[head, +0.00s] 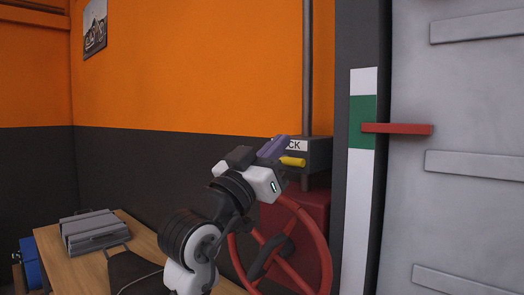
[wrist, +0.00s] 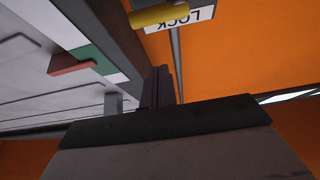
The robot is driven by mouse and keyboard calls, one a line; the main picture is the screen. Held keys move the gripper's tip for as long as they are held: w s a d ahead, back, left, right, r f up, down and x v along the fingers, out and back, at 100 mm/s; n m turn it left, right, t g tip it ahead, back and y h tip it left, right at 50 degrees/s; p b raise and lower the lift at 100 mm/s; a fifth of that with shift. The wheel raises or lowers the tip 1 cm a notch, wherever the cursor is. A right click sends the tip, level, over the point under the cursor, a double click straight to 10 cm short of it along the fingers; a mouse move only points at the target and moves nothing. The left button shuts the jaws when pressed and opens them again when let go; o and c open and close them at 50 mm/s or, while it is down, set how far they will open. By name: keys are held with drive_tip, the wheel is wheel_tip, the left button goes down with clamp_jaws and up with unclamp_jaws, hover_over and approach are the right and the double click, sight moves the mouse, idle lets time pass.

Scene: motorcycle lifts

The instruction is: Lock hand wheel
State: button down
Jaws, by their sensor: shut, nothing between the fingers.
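The red hand wheel (head: 316,240) stands in front of a red housing (head: 315,205), partly hidden by my arm. Above it is a dark lock box (head: 319,158) with a white label; "CK" shows in the head view and "LOCK" (wrist: 187,17) upside down in the wrist view. A yellow handle (head: 293,161) sticks out from the box toward the left; it also shows at the top of the wrist view (wrist: 158,15). My gripper (head: 274,146) is shut and empty, close to the handle and the label in the head view. In the wrist view its fingers (wrist: 161,88) appear apart from the handle.
A grey ribbed lift panel (head: 470,100) stands at right, with a red pointer (head: 397,129) at the green band (head: 362,122) of a white strip. A wooden bench (head: 125,250) with a grey metal object (head: 93,231) is at lower left. A vertical pole (head: 307,70) rises behind the box.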

sight(291, 161)
drive_tip(key=shift+w+d+f+p, duration=0.25)
drive_tip(key=shift+w+d+p, duration=0.2)
drive_tip(key=shift+w, duration=0.2)
drive_tip(key=shift+w+d+f+p, duration=0.2)
drive_tip(key=shift+w+d+p, duration=0.1)
drive_tip(key=shift+w+d, duration=0.25)
drive_tip(key=shift+w+f, duration=0.1)
drive_tip(key=shift+f, duration=0.65)
